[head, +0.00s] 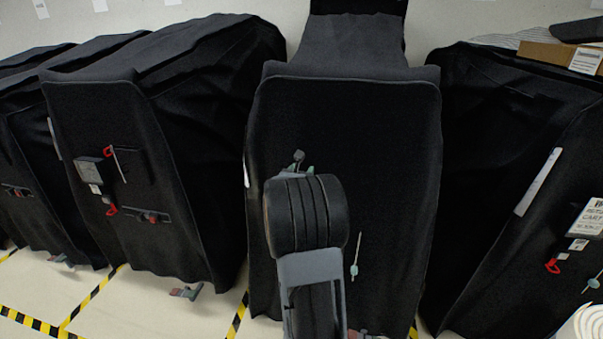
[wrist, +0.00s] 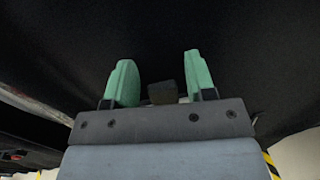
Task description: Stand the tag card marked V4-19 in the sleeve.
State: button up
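My gripper (head: 304,168) is mostly hidden behind my own arm in the head view, in front of the middle covered cart (head: 380,130). In the wrist view my gripper (wrist: 161,68) has its two green fingers wide apart, facing black cloth. A small dark block (wrist: 163,93) shows between the finger bases; I cannot tell whether it is part of my gripper. No card is visible between the fingers. I cannot read V4-19 on any card, and I cannot make out which thing is the sleeve. A printed white card (head: 588,217) is on the right cart.
Black covered carts stand at left (head: 100,130) and right (head: 490,150). The left cart carries a dark box (head: 89,171) and red hooks (head: 108,152). A thin hanging piece (head: 355,258) is on the middle cart's front. A cardboard box (head: 555,55) lies atop the right cart. Yellow-black tape marks the floor.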

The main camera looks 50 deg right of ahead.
jog(key=shift+o, duration=0.6)
jog(key=b+v, duration=0.1)
jog(key=v, duration=1.3)
jog(key=shift+b, duration=0.35)
jog(key=shift+w, duration=0.1)
jog(key=shift+d, duration=0.1)
